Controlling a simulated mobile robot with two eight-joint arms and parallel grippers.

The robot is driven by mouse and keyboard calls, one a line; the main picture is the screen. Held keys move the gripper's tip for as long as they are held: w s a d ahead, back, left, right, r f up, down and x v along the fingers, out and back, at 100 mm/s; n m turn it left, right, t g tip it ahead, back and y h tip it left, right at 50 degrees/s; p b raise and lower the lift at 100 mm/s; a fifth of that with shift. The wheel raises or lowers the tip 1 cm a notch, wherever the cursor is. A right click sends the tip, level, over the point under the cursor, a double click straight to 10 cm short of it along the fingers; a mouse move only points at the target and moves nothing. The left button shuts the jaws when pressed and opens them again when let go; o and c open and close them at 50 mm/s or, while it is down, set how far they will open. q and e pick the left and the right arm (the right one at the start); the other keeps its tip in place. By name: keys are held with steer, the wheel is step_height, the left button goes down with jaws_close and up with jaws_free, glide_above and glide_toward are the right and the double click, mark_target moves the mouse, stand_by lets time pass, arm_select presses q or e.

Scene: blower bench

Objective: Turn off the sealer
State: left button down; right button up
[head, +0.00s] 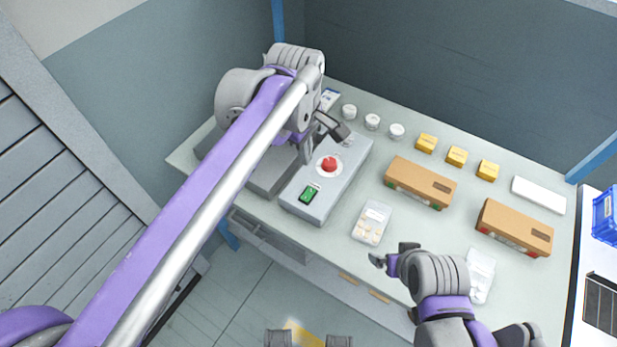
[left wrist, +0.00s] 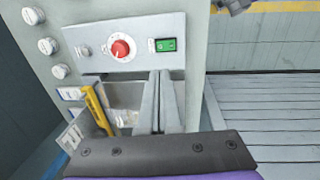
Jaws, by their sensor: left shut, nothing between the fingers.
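The sealer (head: 343,177) is a grey box on the bench with a red round knob (head: 329,164) on a white disc and a green switch (head: 310,194) near its front end. In the left wrist view the knob (left wrist: 121,48) and the lit-looking green switch (left wrist: 166,44) are both unobstructed. My left gripper (head: 334,127) is over the back part of the sealer. Its fingers (left wrist: 160,98) are together and empty, apart from the switch in the wrist view. My right gripper (head: 392,256) is over the bench's front edge; its finger gap is unclear.
Several white round jars (head: 372,121) and yellow boxes (head: 456,156) stand at the back. Two brown cartons (head: 420,183) and a clear pack (head: 371,223) lie right of the sealer. A grey bin (left wrist: 125,95) holding a yellow item is beside the sealer.

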steer(key=shift+s, duration=0.1)
arm_select(q)
glide_toward(310, 191)
steer(key=f, duration=0.6)
steer(key=shift+w+d+f+b, duration=0.35)
steer(key=shift+w+f+b, duration=0.05)
arm_select(e)
steer(key=shift+s+f, duration=0.15)
steer(key=shift+f, duration=0.35)
arm_select(q)
steer(key=shift+w+f, duration=0.1)
steer(key=shift+f, duration=0.25)
arm_select(e)
steer(key=shift+f, duration=0.3)
arm_select(q)
steer(key=shift+r, duration=0.15)
arm_select(e)
steer(key=shift+s+r, duration=0.15)
